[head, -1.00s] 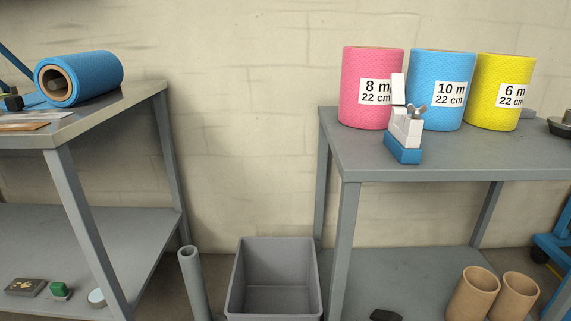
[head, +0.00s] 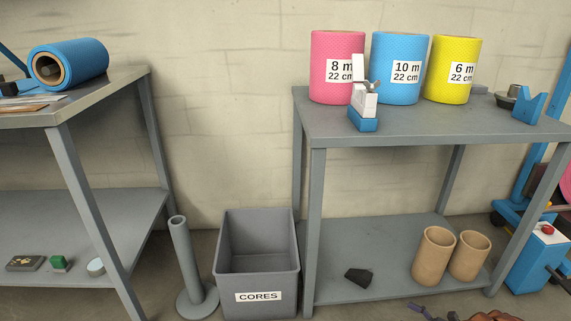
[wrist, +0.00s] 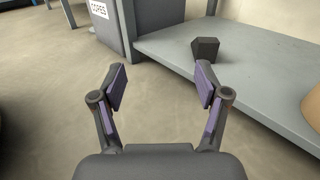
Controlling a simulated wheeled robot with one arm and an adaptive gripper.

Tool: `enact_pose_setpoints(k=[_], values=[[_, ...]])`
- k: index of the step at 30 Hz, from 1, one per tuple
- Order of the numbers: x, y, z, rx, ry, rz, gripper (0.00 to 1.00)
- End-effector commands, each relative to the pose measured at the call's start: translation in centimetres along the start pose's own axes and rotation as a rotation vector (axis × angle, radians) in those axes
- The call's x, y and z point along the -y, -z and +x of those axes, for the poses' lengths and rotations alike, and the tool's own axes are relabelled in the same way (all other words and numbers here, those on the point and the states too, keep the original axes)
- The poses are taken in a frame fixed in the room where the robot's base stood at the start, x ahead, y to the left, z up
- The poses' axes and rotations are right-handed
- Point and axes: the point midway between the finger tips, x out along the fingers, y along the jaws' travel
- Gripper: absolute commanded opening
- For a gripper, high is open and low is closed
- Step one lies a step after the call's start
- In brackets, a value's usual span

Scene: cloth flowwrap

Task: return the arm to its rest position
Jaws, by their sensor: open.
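My gripper (wrist: 160,88) shows in the wrist view with its two purple-padded fingers spread apart and nothing between them. Beyond the fingertips are bare floor and the edge of the right table's lower shelf (wrist: 240,88). A dark faceted block (wrist: 205,48) sits on that shelf, apart from the fingers. The block also shows in the head view (head: 358,276).
A grey bin (head: 257,262) labelled CORES stands between the two tables, beside an upright grey post (head: 186,262). Pink (head: 332,85), blue (head: 395,92) and yellow (head: 450,85) rolls stand on the right table. Brown cores (head: 434,257) stand on its lower shelf. Floor before the bin looks clear.

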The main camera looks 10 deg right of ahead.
Motion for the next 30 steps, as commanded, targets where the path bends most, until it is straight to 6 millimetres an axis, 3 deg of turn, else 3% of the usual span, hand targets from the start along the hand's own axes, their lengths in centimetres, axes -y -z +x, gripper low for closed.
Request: enact_pose_setpoints(k=[7, 11, 20, 30], values=[[0.2, -5.0, 2.9, -0.001, -0.066, -0.033, 0.74], [0.1, -8.8, 5.2, -0.003, -0.122, -0.062, 0.74], [-2.2, -20.4, 11.8, -0.012, -0.31, -0.155, 0.74], [-7.3, -32.7, 17.6, -0.042, -0.538, -0.281, 0.74]])
